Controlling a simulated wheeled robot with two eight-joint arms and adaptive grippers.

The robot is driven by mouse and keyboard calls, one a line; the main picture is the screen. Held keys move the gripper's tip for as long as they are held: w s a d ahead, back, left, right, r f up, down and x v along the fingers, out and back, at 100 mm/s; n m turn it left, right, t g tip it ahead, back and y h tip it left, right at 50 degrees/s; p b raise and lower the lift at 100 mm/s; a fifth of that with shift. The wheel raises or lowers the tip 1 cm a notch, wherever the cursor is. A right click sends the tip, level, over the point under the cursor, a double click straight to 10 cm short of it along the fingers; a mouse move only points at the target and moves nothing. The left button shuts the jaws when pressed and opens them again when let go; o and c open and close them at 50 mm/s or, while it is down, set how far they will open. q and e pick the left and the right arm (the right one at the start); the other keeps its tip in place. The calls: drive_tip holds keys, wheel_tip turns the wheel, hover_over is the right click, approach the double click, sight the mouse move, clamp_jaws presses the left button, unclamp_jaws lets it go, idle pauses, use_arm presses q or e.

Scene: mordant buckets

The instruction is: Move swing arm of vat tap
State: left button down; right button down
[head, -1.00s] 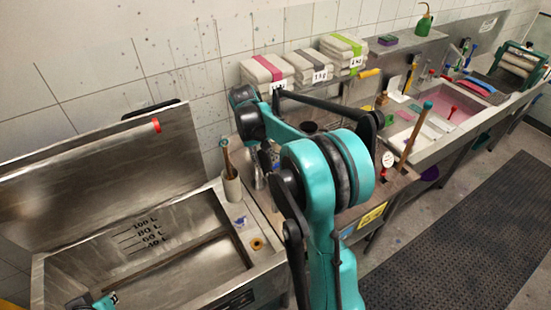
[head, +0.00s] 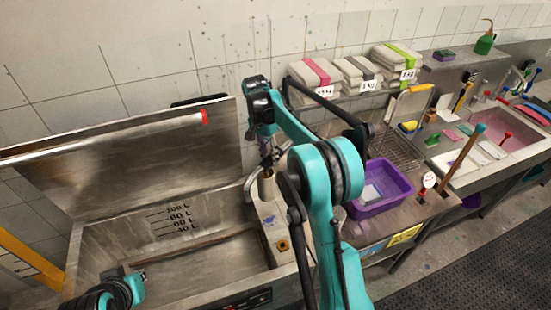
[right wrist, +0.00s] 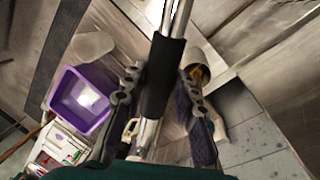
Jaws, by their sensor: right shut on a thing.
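The vat tap's swing arm is a shiny metal pipe with a black sleeve (right wrist: 160,80) in the right wrist view. In the head view, its curved metal pipe (head: 249,184) shows at the vat's right end. My right gripper (right wrist: 162,72) has its fingers on both sides of the black sleeve and is shut on it; it is small and partly hidden in the head view (head: 267,155). The steel vat (head: 105,240) has litre marks on its back wall. My left gripper (head: 136,284) is low over the vat's front left; its fingers are unclear.
A purple tub (head: 385,190) stands right of the vat, behind my right arm. The raised vat lid (head: 150,155) stands behind the vat. Folded cloth stacks (head: 350,85) sit on the back shelf.

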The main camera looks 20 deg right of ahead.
drive_tip(key=shift+w+a, duration=0.1)
drive_tip(key=shift+w, duration=0.2)
drive_tip(key=c, duration=1.2)
unclamp_jaws()
drive_tip(key=r, duration=0.4)
drive_tip(key=w+r, duration=0.1)
drive_tip(key=r, duration=0.3)
drive_tip(key=w+a+r, duration=0.1)
drive_tip(key=r, duration=0.2)
drive_tip(key=shift+r, duration=0.4)
